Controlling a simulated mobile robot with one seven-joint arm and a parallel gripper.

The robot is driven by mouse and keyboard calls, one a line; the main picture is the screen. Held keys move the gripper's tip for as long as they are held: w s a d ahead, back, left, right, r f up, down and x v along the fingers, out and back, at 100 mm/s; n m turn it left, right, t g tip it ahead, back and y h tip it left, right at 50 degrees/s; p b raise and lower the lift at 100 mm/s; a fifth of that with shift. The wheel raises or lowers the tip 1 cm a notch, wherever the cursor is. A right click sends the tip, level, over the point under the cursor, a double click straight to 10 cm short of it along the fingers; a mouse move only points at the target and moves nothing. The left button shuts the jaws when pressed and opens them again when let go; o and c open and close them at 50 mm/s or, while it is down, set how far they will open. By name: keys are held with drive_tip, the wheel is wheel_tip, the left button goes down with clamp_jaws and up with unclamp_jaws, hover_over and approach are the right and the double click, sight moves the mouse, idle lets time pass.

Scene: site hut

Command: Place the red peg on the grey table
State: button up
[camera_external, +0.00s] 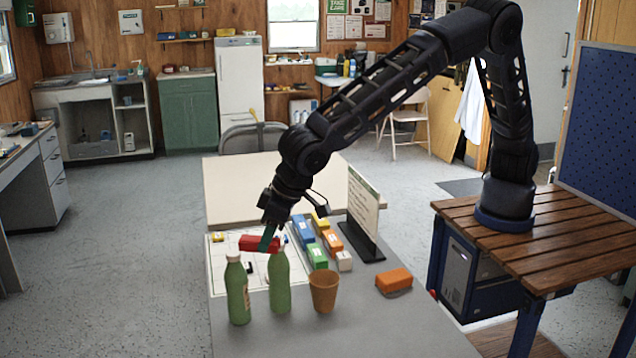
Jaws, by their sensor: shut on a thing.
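My gripper (269,236) points down over the left part of the grey table (390,328). It is shut on the red peg (255,243), a short red block lying roughly level in the jaws. The peg is above a white sheet (227,274) with dark lines, behind two green bottles. I cannot tell whether the peg touches the sheet or is held just above it. The jaw tips cover the peg's right part.
The green bottles (237,292) (279,284) and a brown cup (323,291) stand in front of my gripper. Several coloured blocks (317,256) and an upright sign (363,210) are to its right. An orange block (393,280) lies farther right. The grey table's front right is clear.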

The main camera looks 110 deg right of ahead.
sight(273, 344)
drive_tip(key=f, duration=0.8)
drive_tip(key=a+f, duration=0.1)
drive_tip(key=f, duration=0.7)
drive_tip(key=a+f, duration=0.1)
drive_tip(key=f, duration=0.8)
drive_tip(key=shift+s+a, duration=0.1)
drive_tip(key=shift+s, duration=0.2)
drive_tip(key=shift+f, duration=0.1)
drive_tip(key=o, duration=0.9)
drive_tip(key=shift+o, duration=0.2)
drive_tip(key=v, duration=1.2)
